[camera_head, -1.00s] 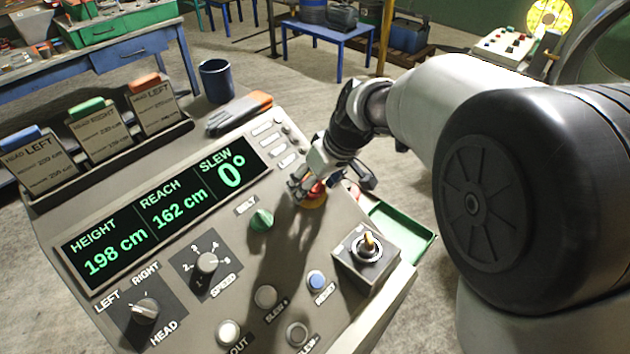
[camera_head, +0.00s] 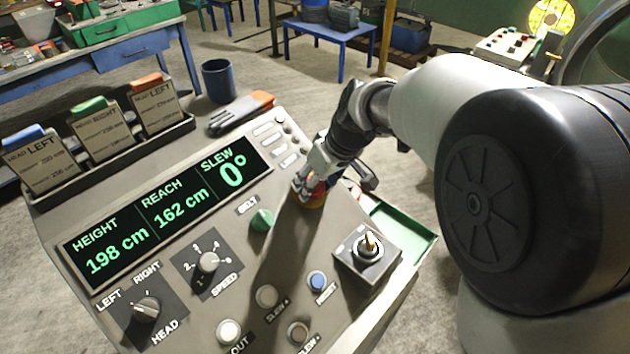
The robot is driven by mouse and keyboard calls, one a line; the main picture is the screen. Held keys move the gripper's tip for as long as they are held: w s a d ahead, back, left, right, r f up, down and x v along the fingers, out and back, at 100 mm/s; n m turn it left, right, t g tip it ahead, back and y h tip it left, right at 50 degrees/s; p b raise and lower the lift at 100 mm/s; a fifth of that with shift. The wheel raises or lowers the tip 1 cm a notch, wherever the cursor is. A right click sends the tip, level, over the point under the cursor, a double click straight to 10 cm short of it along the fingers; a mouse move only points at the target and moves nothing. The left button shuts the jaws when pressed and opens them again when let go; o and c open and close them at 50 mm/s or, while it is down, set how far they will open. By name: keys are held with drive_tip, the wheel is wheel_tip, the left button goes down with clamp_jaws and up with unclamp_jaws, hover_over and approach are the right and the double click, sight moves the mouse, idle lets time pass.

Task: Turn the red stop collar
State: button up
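The red stop collar (camera_head: 313,188) is at the upper right of the sloping console, above a yellow ring base (camera_head: 312,201). Only a small part of its red shows, because my gripper covers most of it. My gripper (camera_head: 318,180) reaches down over the collar from the upper right, with a pale finger on its near left side. Another dark part of the gripper sticks out to the right. The far finger and any contact with the collar are hidden, so I cannot tell how closed it is.
The console display (camera_head: 165,208) reads height 198 cm, reach 162 cm, slew 0°. A green tray (camera_head: 403,232) is at right.

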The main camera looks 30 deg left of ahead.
drive_tip(key=shift+m, duration=0.3)
drive_tip(key=m+p, duration=0.1)
drive_tip(key=m, duration=0.1)
drive_tip(key=m+p, duration=0.1)
drive_tip(key=m, duration=0.1)
drive_tip(key=shift+w+d+g+y, duration=0.1)
drive_tip(key=shift+g+y, duration=0.2)
drive_tip(key=m+p, duration=0.1)
drive_tip(key=m, duration=0.3)
drive_tip(key=shift+d+f+y+p, duration=0.1)
drive_tip(key=shift+y+p, duration=0.2)
drive_tip(key=shift+m, duration=0.5)
drive_tip(key=o, duration=1)
drive_tip(key=shift+o, duration=0.3)
drive_tip(key=shift+w, duration=0.1)
drive_tip(key=v, duration=1.2)
drive_tip(key=shift+w, duration=0.15)
